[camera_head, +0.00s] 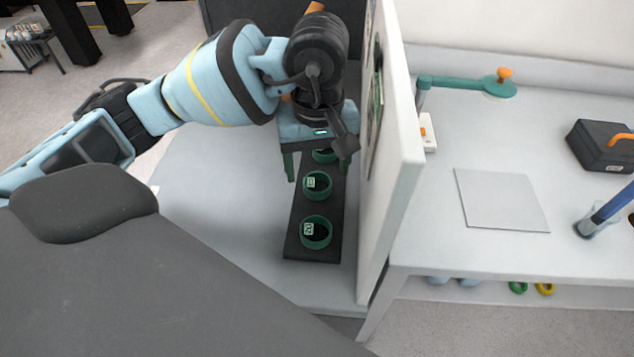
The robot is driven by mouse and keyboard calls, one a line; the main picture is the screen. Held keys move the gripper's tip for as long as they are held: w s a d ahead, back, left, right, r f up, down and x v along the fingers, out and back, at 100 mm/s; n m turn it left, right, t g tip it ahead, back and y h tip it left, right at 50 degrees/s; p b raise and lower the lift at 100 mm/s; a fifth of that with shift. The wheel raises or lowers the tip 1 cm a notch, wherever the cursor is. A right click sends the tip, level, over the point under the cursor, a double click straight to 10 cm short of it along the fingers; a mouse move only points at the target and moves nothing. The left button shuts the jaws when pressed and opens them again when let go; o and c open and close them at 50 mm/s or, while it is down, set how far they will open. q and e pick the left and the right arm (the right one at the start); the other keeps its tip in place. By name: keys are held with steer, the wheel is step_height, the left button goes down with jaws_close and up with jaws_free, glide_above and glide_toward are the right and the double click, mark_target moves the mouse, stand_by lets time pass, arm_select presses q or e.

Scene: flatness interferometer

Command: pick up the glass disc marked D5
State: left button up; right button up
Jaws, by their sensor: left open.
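A dark rack (299,252) lies on the left white table, just left of an upright white panel. It has a row of green-rimmed round seats: a near one (316,232), a middle one (317,185) and a far one (323,156) partly hidden by my gripper. Small pale labels show in the near and middle seats, too small to read surely, so I cannot tell which disc is D5. My left gripper (317,162) points down over the far end of the rack, its fingers open and apart around the far seat. Nothing shows held in it. My right gripper is out of view.
The white panel (397,150) stands close to the rack's right side. Beyond it, the right table holds a green arm with an orange knob (504,74), a grey plate (502,200), a black case (598,146) and a blue rod in a clear cup (597,224). The table left of the rack is clear.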

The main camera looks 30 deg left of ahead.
mark_target(317, 182)
arm_select(q)
steer(key=shift+f, duration=1.65)
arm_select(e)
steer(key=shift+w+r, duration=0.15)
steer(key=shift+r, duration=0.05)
arm_select(q)
steer(key=c, duration=1.1)
steer(key=shift+r, duration=0.1)
